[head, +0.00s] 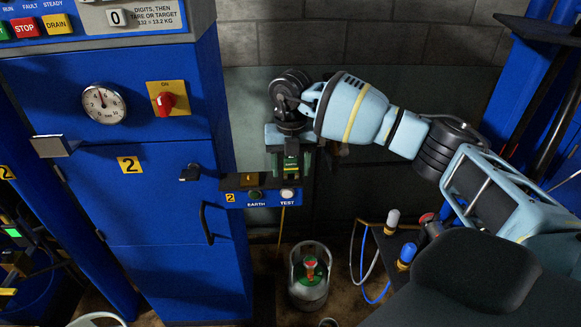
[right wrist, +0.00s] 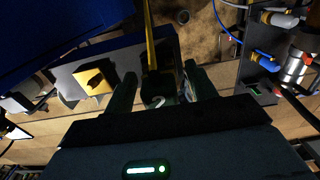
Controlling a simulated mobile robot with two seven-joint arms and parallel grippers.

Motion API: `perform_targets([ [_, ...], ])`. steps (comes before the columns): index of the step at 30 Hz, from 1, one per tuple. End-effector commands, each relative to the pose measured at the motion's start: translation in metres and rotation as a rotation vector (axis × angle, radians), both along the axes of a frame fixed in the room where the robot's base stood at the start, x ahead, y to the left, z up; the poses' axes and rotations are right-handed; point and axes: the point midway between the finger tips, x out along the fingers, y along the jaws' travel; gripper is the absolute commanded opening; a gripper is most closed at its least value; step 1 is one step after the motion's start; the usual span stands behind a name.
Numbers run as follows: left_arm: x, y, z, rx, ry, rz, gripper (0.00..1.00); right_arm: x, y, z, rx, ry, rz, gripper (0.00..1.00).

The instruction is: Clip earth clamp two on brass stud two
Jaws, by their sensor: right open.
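My right gripper (head: 291,172) points down just above the small blue control box (head: 262,198) marked 2, EARTH and TEST. Its dark fingers are apart in the right wrist view (right wrist: 160,90). A yellow plate with a dark mark (right wrist: 93,81) lies beside the fingers; I cannot make out brass stud two. My left gripper is not in view.
The blue cabinet (head: 160,200) marked 2, with its gauge (head: 104,104) and red switch (head: 168,99), stands left of the gripper. A gas cylinder (head: 310,280) stands on the floor below. Blue and white hoses (head: 365,262) hang at the right.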

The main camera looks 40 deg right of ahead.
Motion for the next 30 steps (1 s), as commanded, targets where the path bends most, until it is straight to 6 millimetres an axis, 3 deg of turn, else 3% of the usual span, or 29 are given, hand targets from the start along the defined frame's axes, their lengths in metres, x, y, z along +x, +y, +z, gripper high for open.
perform_targets([
  [16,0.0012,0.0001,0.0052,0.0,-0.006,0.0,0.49,0.0001,0.0001,0.0001,0.0,0.0,0.0,0.55],
  [27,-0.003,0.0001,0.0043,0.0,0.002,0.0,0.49,0.0,0.0001,0.0003,0.0,0.0,0.0,0.07],
  [30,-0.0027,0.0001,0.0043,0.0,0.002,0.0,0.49,0.0001,0.0002,0.0006,0.0,-0.001,0.0,0.0],
])
